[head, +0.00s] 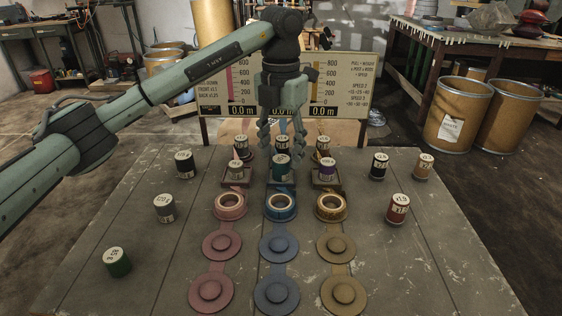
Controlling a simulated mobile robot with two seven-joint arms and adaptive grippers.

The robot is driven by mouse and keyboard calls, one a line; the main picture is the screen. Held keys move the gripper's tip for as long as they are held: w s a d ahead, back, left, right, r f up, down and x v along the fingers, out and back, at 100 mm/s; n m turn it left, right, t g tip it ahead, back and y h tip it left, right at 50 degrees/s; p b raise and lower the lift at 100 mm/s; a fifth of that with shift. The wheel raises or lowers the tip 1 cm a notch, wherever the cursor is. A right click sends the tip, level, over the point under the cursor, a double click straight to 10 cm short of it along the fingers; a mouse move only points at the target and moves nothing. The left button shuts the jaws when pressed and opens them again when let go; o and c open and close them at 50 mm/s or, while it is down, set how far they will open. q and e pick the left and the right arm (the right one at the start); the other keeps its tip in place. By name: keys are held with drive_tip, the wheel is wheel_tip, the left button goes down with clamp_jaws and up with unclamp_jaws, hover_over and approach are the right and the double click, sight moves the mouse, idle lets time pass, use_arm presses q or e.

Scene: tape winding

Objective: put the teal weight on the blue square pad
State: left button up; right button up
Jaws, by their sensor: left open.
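The teal weight (281,170), a short can with a pale label, stands upright in the middle column. It appears to rest on the blue square pad (281,188), of which mainly the front edge shows. My left gripper (281,148) points down just above and behind the weight, with its fingers apart at either side. It is open, and I cannot tell whether a finger touches the weight. My right gripper is not in view.
Weights stand on the pads at left (236,169) and right (328,170), close to the fingers. Several loose weights, including a green one (117,262), stand around the table (150,225). Three tape rolls and round discs lie in front. A scale board (345,90) stands behind.

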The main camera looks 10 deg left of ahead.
sight(281, 158)
use_arm(q)
wheel_tip(281, 158, up, 7)
drive_tip(key=shift+r, duration=0.85)
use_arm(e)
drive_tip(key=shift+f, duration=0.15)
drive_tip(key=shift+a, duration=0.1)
